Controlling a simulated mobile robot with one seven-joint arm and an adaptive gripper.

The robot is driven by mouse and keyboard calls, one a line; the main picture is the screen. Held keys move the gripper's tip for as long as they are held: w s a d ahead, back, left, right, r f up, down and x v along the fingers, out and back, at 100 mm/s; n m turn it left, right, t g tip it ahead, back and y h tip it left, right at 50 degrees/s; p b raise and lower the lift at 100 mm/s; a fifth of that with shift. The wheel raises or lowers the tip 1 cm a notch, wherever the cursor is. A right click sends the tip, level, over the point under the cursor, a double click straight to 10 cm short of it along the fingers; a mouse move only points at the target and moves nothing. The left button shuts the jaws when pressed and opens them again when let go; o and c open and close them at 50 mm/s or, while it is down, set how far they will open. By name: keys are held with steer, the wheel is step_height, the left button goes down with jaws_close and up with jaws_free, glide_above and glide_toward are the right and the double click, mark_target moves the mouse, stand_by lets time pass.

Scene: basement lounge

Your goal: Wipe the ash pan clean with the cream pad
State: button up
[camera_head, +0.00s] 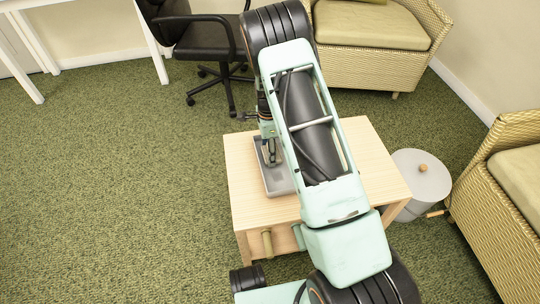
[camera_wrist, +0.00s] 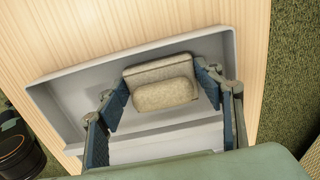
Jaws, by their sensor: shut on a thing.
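The grey ash pan (camera_head: 279,184) lies on the small wooden table, partly hidden by my arm. In the wrist view the pan (camera_wrist: 66,93) shows as a shallow tray with low raised walls. My gripper (camera_head: 269,158) points down over the pan's far part. The cream pad (camera_wrist: 165,93) is a rough-textured block with a rounded grip on top. My gripper (camera_wrist: 162,97) is shut on the pad, one finger at each side of it. The pad is inside the pan's outline; whether it touches the floor is hard to tell. No ash is clearly visible on the pan's floor.
The wooden table (camera_head: 368,148) has bare room right of my arm. A grey lidded bin (camera_head: 420,178) stands close to its right side. Wicker armchairs (camera_head: 371,55) are behind and at right. A black office chair (camera_head: 207,40) stands behind left. Green carpet is open at left.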

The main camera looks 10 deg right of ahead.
mark_target(275, 178)
steer(key=shift+w+f, duration=0.1)
steer(key=shift+w, duration=0.65)
steer(key=shift+s+d+p, duration=0.1)
steer(key=shift+s+p, duration=0.9)
steer(key=shift+s, duration=2.35)
steer(key=shift+s+d+f+p, duration=0.1)
steer(key=shift+s+p, duration=0.2)
steer(key=shift+s, duration=1.9)
steer(key=shift+w+r, duration=0.15)
steer(key=shift+w, duration=1.75)
steer(key=shift+w+r, duration=0.1)
steer(key=shift+w, duration=1.8)
steer(key=shift+c, duration=0.6)
steer(key=shift+w+a+f+b, duration=0.15)
steer(key=shift+w+b, duration=0.25)
steer(key=shift+w, duration=0.5)
steer(key=shift+w+a+b, duration=0.1)
steer(key=shift+w+b, duration=0.3)
steer(key=shift+w, duration=0.5)
steer(key=shift+r+p, duration=3.05)
steer(key=shift+r, duration=1.5)
